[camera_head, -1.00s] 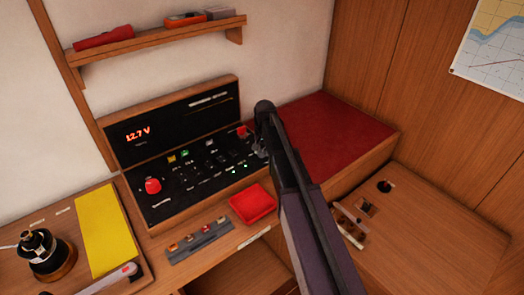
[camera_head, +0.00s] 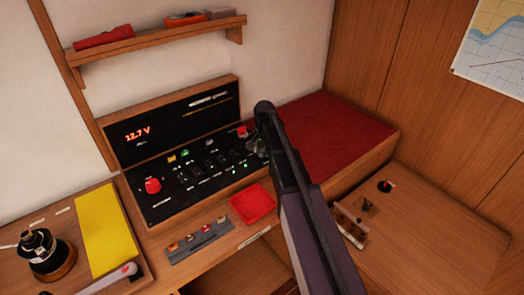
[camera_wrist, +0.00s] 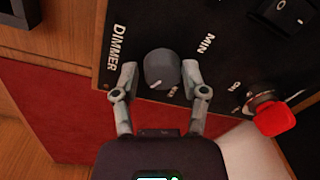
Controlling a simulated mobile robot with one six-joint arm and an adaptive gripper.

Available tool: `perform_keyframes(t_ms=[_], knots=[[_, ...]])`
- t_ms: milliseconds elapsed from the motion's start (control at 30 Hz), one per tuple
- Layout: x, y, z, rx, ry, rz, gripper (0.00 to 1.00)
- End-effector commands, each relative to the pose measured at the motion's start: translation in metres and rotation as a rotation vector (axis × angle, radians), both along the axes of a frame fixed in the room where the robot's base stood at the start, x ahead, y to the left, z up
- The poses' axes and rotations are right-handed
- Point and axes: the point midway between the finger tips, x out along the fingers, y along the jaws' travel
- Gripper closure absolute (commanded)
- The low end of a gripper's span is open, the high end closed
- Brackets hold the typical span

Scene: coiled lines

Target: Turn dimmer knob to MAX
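The dimmer knob (camera_wrist: 161,70) is a dark grey round knob on the black switch panel (camera_wrist: 135,20), beside the printed words DIMMER and MIN. A short white line shows on its lower edge in the wrist view. My gripper (camera_wrist: 160,72) is open, with one finger on each side of the knob. A small gap seems to show on both sides. In the head view my gripper (camera_head: 257,146) is at the right end of the panel, and my arm hides the knob there. No MAX label can be read.
A red switch handle (camera_wrist: 275,118) marked ON sits close to my right finger. A black rocker switch (camera_wrist: 290,12) is above it. A red tray (camera_head: 252,204) lies in front of the panel, and a red cushion (camera_head: 340,130) lies to its right.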

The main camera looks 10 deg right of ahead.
Motion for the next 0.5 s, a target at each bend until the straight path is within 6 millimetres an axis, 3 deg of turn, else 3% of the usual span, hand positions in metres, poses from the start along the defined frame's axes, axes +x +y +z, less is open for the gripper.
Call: perform_keyframes(t_ms=[500], knots=[[0.0023, 0.0, 0.0004, 0.0, -0.006, 0.005, 0.19]])
